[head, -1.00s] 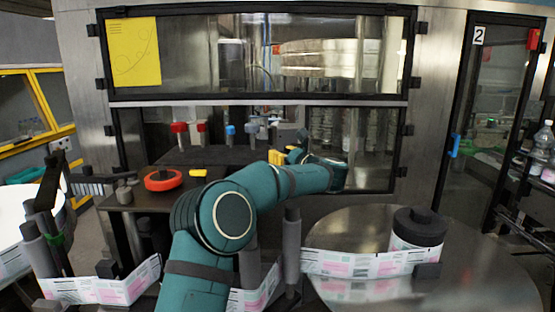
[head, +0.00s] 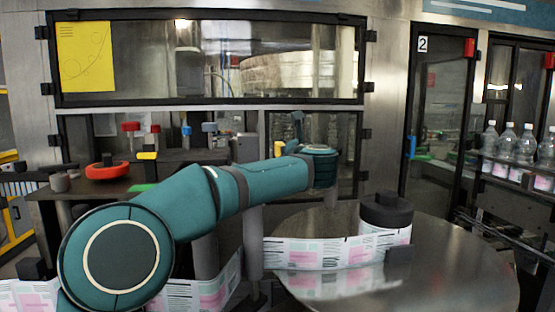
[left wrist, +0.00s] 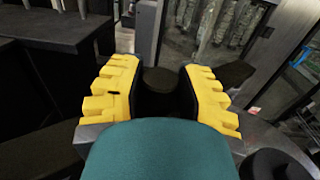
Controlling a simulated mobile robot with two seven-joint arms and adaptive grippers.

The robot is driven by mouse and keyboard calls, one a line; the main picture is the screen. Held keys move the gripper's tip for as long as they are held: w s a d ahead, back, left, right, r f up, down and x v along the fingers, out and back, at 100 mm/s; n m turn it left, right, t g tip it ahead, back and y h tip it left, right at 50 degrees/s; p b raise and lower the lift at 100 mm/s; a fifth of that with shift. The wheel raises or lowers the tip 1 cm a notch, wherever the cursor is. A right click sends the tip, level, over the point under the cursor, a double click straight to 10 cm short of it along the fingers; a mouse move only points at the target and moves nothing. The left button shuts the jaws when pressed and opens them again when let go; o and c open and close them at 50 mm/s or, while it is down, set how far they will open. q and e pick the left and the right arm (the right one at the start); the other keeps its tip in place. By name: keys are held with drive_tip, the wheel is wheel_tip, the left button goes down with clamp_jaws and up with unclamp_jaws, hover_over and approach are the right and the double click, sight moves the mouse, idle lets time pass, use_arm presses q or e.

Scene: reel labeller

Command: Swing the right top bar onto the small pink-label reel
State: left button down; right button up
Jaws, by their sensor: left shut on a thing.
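The small pink-label reel (head: 385,238) has a black hub on top and stands on the round metal table at right in the head view. Its white and pink label strip runs left to a grey post. My left gripper (head: 290,132) is largely hidden behind its own arm, left of and beyond the reel. In the left wrist view its yellow fingers (left wrist: 163,80) are shut on a dark, round-ended piece (left wrist: 160,78) between them, possibly the top bar's end. A dark bar-like part (left wrist: 236,74) shows right of the fingers. I cannot clearly make out the top bar in the head view.
The round metal table (head: 460,270) is bare in front of the reel. A grey post (head: 252,240) stands left of it. A red ring (head: 107,171) lies on the dark bench at left. Clear bottles (head: 507,145) stand on a shelf at far right.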

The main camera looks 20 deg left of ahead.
use_arm(q)
drive_tip(key=shift+s+d+b, duration=0.2)
drive_tip(key=shift+d, duration=0.3)
drive_tip(key=shift+s+d+b, duration=0.15)
drive_tip(key=shift+s+d, duration=0.05)
drive_tip(key=shift+d, duration=0.3)
drive_tip(key=c, duration=0.6)
unclamp_jaws()
drive_tip(key=v, duration=1.2)
drive_tip(key=shift+r, duration=0.1)
